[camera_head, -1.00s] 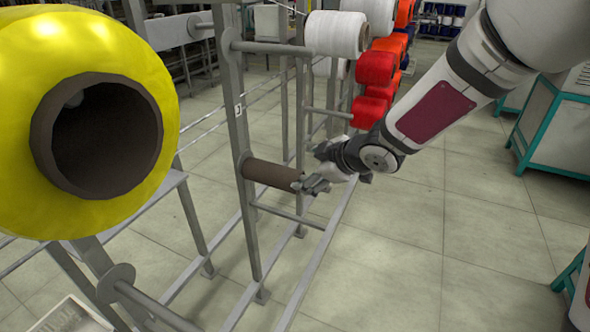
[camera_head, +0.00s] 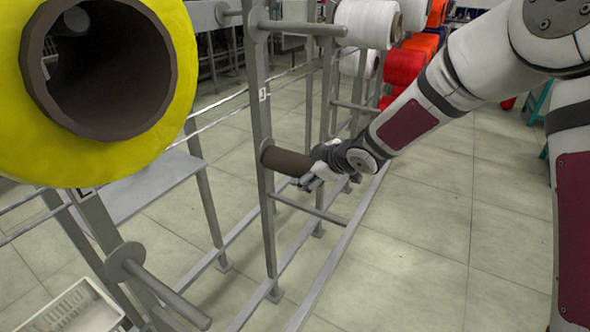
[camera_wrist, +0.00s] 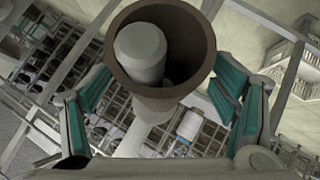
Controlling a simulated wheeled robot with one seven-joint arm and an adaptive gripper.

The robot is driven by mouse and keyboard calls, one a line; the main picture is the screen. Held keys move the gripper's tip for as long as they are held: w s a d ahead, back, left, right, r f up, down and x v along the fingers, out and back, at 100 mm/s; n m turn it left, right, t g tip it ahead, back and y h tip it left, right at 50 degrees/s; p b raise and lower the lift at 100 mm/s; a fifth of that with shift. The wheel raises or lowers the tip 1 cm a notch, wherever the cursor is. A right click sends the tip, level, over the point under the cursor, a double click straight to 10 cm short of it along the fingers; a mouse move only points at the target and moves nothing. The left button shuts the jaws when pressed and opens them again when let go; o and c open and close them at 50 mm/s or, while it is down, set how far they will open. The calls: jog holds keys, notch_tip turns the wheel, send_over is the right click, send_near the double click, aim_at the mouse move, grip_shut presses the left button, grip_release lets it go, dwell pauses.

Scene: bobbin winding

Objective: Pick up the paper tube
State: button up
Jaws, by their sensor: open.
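The paper tube (camera_head: 287,162) is a dark brown hollow cylinder on a peg of the grey metal rack, near the middle of the head view. In the wrist view the tube (camera_wrist: 196,45) shows end-on, with the grey peg (camera_wrist: 140,52) inside it. My gripper (camera_head: 310,178) is at the tube's free right end. In the wrist view my gripper (camera_wrist: 160,105) is open, with one teal-padded finger on each side of the tube. Whether either pad touches the tube I cannot tell.
The grey rack (camera_head: 262,110) has bare pegs above and below. A large yellow bobbin (camera_head: 40,150) fills the upper left. White (camera_head: 365,25) and red (camera_head: 402,66) bobbins hang behind. A pale crate (camera_head: 75,308) is at lower left.

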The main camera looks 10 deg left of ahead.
jog(key=shift+x, duration=1.25)
jog(key=c, duration=1.3)
jog(key=shift+r, duration=0.1)
